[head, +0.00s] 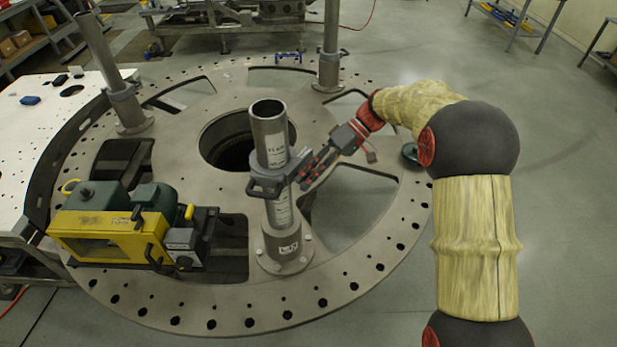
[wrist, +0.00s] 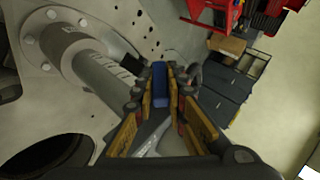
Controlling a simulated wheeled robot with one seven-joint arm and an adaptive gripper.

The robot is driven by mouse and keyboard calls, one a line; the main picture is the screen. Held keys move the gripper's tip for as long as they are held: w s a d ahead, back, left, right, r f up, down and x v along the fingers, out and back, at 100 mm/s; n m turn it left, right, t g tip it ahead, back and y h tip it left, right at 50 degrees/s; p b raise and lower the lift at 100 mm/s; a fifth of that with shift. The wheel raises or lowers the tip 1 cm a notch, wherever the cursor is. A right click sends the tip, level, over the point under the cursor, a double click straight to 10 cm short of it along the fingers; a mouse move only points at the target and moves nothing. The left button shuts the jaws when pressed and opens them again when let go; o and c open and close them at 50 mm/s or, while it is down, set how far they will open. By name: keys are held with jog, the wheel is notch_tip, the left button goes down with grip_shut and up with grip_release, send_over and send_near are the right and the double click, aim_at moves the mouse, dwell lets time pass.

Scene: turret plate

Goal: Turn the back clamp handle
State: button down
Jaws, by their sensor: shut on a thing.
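A grey upright tube (head: 269,128) stands on the turret plate, with a dark clamp (head: 266,188) around its middle. One dark clamp handle sticks out to the left of the tube. My gripper (head: 304,172) reaches in from the right, close against the tube's right side at clamp height. In the wrist view its fingers (wrist: 160,88) are shut on a dark blue bar, which I take as the back clamp handle (wrist: 160,76). In the head view the fingers hide the held part. The tube (wrist: 100,72) lies to the left of the fingers in the wrist view.
The round turret plate (head: 205,300) has cut-outs and a dark central hole (head: 232,150). A yellow and green machine (head: 115,230) sits left of the tube. Two more posts stand at the far left (head: 105,60) and at the back (head: 331,45). Open floor lies right.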

jog(key=g+y, duration=0.1)
jog(key=m+g+y, duration=0.1)
jog(key=y, duration=0.1)
jog(key=shift+w+f+g, duration=0.15)
jog(key=shift+g, duration=0.25)
jog(key=shift+m+g+y+p, duration=0.5)
jog(key=shift+g+y+p, duration=0.1)
jog(key=shift+y+p, duration=0.2)
jog(key=shift+g+y+p, duration=0.4)
jog(key=shift+y+p, duration=0.2)
jog(key=shift+p, duration=0.3)
jog(key=shift+m, duration=0.3)
jog(key=c, duration=1.8)
grip_release()
jog(key=shift+f, duration=0.1)
